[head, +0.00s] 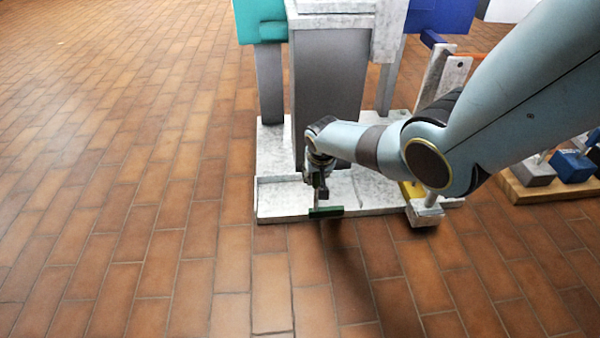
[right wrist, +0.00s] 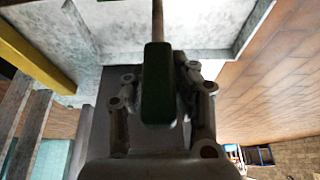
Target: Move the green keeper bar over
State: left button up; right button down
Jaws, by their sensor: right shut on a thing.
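The green keeper bar (head: 326,212) shows in the head view at the front edge of the white base tray (head: 283,212). My right gripper (head: 320,196) points down over that edge and is shut on the bar. In the right wrist view the dark green bar (right wrist: 158,84) sits between the two fingers of my right gripper (right wrist: 160,100). A thin rod or edge runs from the bar toward the tray there. Whether the bar touches the tray I cannot tell. My left gripper is in neither view.
A grey column (head: 328,85) stands in the tray behind my gripper, with a teal block (head: 260,22) at upper left and a blue block (head: 440,16) at upper right. A wooden board with blue and grey blocks (head: 572,165) lies at right. The brick floor at left is clear.

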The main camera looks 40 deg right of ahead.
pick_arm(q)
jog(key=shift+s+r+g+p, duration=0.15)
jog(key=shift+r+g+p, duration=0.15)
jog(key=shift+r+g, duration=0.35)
pick_arm(e)
jog(key=s+d, duration=0.8)
jog(key=d, duration=0.5)
jog(key=c, duration=1.1)
grip_release()
jog(key=shift+s+d, duration=0.1)
jog(key=shift+r, duration=0.1)
jog(key=v, duration=1.1)
jog(key=shift+s+r, duration=0.1)
jog(key=shift+r, duration=0.25)
